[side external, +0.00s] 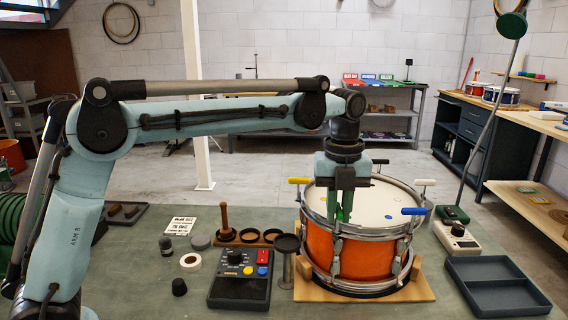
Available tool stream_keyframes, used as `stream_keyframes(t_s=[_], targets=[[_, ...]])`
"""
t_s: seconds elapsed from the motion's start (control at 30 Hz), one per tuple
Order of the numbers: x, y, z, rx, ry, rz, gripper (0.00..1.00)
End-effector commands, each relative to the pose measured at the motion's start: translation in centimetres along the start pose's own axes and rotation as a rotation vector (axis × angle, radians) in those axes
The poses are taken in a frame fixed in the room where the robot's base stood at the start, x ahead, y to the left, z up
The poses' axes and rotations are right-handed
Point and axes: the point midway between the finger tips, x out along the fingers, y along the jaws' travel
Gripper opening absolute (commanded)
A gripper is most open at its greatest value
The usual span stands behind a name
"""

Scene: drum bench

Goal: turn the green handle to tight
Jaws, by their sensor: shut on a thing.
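An orange drum (362,255) with a metal rim and white head stands on a wooden base (312,292) on the bench. My gripper (342,208) points down at the near left part of the drum's rim. It is shut on the green handle (341,215), which is mostly hidden between the fingers. Which way the handle points and any tight mark cannot be made out. A yellow handle (299,181), a blue handle (413,211) and a white handle (425,182) stand around the rim, apart from my gripper.
A control box (240,290) with a dial and coloured buttons lies left of the drum, beside a small metal stand (287,250). A grey tray (500,285) and a white device (457,238) with a thin pole behind it are on the right. Small items lie left.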

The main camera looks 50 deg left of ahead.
Motion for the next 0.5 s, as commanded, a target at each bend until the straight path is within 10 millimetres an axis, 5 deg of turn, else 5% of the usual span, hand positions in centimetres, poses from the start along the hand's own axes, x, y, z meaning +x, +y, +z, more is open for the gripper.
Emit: stream_keyframes(t_s=[0.37, 0.4, 0.5], targets=[[-0.13, 0.0, 0.03, 0.005, -0.002, -0.001, 0.0], [-0.13, 0.0, 0.04, 0.005, -0.002, -0.001, 0.21], [-0.1, 0.0, 0.03, 0.004, -0.001, -0.001, 0.36]])
